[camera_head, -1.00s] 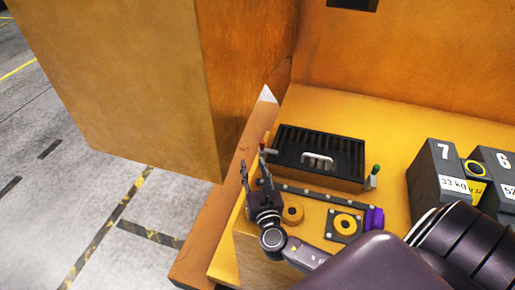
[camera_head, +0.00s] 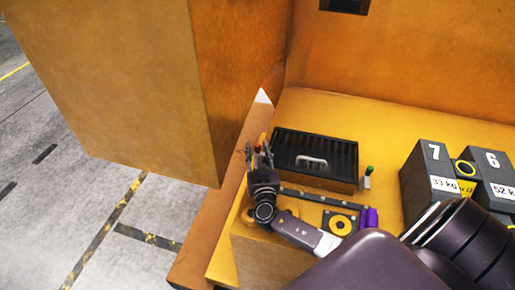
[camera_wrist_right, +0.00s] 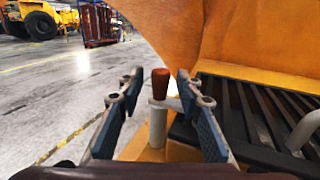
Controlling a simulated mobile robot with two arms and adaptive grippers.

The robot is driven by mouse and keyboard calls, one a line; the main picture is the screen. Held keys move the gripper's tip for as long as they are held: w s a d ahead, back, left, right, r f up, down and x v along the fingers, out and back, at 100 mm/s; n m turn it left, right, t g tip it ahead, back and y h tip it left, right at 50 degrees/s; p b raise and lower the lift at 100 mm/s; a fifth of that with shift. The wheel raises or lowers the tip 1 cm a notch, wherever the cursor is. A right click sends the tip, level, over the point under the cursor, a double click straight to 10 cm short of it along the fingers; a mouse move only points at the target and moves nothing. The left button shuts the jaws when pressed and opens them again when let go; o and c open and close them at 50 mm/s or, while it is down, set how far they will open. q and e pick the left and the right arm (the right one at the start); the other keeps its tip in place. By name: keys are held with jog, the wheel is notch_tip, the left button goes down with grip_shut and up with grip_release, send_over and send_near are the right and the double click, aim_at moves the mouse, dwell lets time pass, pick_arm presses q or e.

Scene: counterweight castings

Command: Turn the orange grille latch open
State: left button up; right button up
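The orange grille latch has an orange-red knob (camera_wrist_right: 160,78) on a pale post, upright at the left end of the dark slatted grille (camera_wrist_right: 265,115). In the head view the knob (camera_head: 257,148) shows small at the left corner of the grille (camera_head: 342,154). My right gripper (camera_head: 259,156) reaches up to the latch. In the wrist view my right gripper (camera_wrist_right: 160,92) is open, with one finger on each side of the knob and post. Gaps show between the fingers and the knob. My left gripper is not in view.
A green-tipped latch (camera_head: 369,171) stands at the grille's right end. Dark weights marked 7 (camera_head: 430,165) and 6 (camera_head: 494,180) stand to the right. A large orange block (camera_head: 120,85) rises at the left. A yellow round part (camera_head: 341,224) sits in front of the grille.

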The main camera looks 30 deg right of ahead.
jog(key=shift+c, duration=0.7)
grip_shut()
